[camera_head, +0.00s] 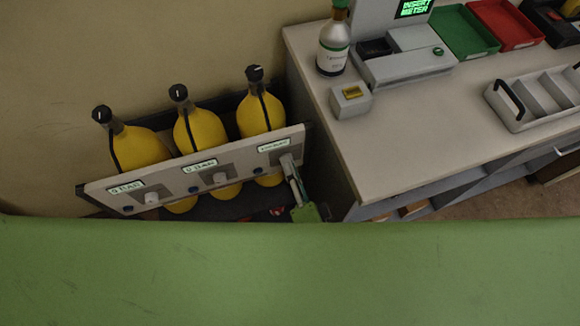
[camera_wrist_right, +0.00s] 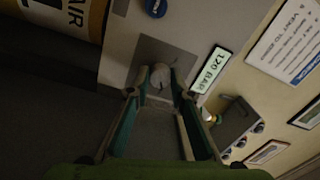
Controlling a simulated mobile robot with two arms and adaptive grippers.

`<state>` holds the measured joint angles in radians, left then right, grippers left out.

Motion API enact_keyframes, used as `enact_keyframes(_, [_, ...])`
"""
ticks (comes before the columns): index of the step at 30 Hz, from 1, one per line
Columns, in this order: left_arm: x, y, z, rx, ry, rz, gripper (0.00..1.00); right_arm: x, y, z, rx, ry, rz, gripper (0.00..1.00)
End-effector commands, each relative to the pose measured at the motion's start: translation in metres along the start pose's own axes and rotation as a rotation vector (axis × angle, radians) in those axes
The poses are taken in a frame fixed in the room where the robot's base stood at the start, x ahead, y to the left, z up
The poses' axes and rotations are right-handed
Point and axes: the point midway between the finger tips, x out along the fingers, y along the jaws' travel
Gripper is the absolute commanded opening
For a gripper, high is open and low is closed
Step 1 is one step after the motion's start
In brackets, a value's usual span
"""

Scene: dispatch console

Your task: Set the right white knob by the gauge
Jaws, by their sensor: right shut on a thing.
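A tilted pale panel (camera_head: 172,186) stands in front of yellow gas bottles. It carries a left white knob (camera_head: 151,198) and a middle white knob (camera_head: 220,178), each by a small lit gauge. The right gauge (camera_head: 273,145) is too small to read in the head view; in the right wrist view this gauge (camera_wrist_right: 210,70) reads 120 BAR. My right gripper (camera_head: 287,162) is at the panel's right end, covering the right knob. In the wrist view the right white knob (camera_wrist_right: 159,76) sits between the fingertips, which are shut on it. My left gripper is not in view.
Yellow bottles (camera_head: 200,128) with black valves stand behind the panel. A white desk (camera_head: 400,150) is close on the right, with a green-banded bottle (camera_head: 333,45) and a small box (camera_head: 350,100) near its edge. A green surface fills the foreground.

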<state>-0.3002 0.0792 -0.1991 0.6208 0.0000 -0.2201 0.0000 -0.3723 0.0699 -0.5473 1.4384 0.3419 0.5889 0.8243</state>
Motion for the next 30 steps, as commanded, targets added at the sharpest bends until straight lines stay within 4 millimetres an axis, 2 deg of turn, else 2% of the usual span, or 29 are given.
enact_keyframes(1, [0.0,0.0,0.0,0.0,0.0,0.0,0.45,0.0,0.001,0.0,0.002,0.001,0.001,0.29])
enact_keyframes(2, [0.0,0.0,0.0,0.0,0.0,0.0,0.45,0.0,0.001,0.0,0.001,0.001,0.001,0.36])
enact_keyframes(3, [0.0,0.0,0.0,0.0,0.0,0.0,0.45,0.0,0.001,0.0,0.001,0.001,0.001,0.38])
enact_keyframes(14, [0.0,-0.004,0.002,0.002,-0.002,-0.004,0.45,-0.003,0.001,0.0,0.0,0.0,0.002,0.38])
enact_keyframes(17, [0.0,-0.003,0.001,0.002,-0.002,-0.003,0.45,-0.014,0.001,0.001,0.0,-0.001,0.003,0.38])
enact_keyframes(30, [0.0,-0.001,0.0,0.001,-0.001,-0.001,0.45,-0.101,0.001,0.0,0.0,-0.002,0.003,0.38])
